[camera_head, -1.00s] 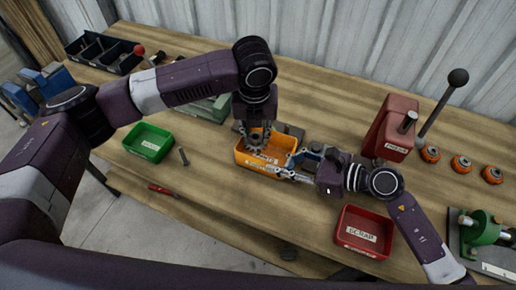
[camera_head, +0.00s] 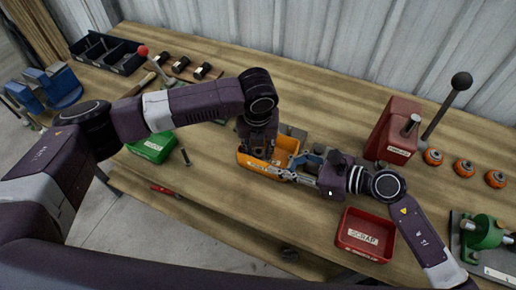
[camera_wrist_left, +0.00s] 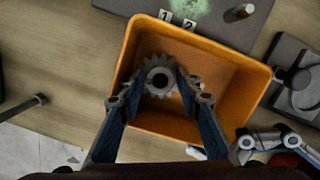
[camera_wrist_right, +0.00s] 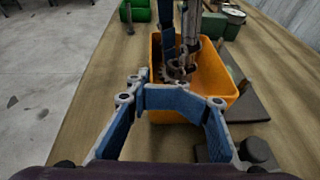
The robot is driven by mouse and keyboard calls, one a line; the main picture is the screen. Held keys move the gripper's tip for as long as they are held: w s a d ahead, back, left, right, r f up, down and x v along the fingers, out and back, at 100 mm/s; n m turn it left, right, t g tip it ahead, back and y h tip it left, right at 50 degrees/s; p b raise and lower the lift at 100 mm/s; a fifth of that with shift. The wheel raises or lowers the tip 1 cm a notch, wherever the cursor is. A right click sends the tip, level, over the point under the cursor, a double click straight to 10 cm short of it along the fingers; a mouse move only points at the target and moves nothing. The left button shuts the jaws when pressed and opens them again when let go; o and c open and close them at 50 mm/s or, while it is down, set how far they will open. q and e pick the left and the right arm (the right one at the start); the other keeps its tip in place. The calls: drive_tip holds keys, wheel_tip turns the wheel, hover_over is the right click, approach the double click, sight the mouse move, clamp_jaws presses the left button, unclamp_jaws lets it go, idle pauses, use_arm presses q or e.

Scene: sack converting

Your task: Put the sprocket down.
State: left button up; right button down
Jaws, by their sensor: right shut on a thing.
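The sprocket (camera_wrist_left: 159,77) is a grey toothed wheel with a centre hole, inside the orange bin (camera_wrist_left: 232,100) in the left wrist view. My left gripper (camera_wrist_left: 157,92) reaches down into the bin, its fingers parted on either side of the sprocket. I cannot tell whether the sprocket touches the bin floor. In the head view the left gripper (camera_head: 258,152) hides the sprocket. The orange bin (camera_head: 250,163) stands on the workbench. My right gripper (camera_head: 290,175) is shut at the bin's near right side, on its wall; the grip itself is partly hidden.
A red SCRAP bin (camera_head: 366,236) stands near the front edge, a green bin (camera_head: 152,147) at the left. A red lever press (camera_head: 392,132) and several orange round parts (camera_head: 464,168) are to the right. Black blocks (camera_head: 180,64) lie at the back left.

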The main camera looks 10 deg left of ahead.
sight(259, 156)
drive_tip(key=shift+w+d+f, duration=0.15)
drive_tip(key=shift+w+d, duration=0.1)
drive_tip(key=c, duration=2)
unclamp_jaws()
drive_tip(key=o, duration=0.7)
drive_tip(key=shift+w+f, duration=0.1)
drive_tip(key=shift+w, duration=0.15)
use_arm(q)
wheel_tip(259, 156, up, 12)
drive_tip(key=s, duration=0.1)
drive_tip(key=shift+s+d, duration=0.1)
drive_tip(key=shift+s, duration=0.1)
use_arm(e)
drive_tip(key=shift+s+a, duration=0.1)
drive_tip(key=shift+s, duration=0.15)
drive_tip(key=shift+s, duration=0.1)
drive_tip(key=v, duration=1.2)
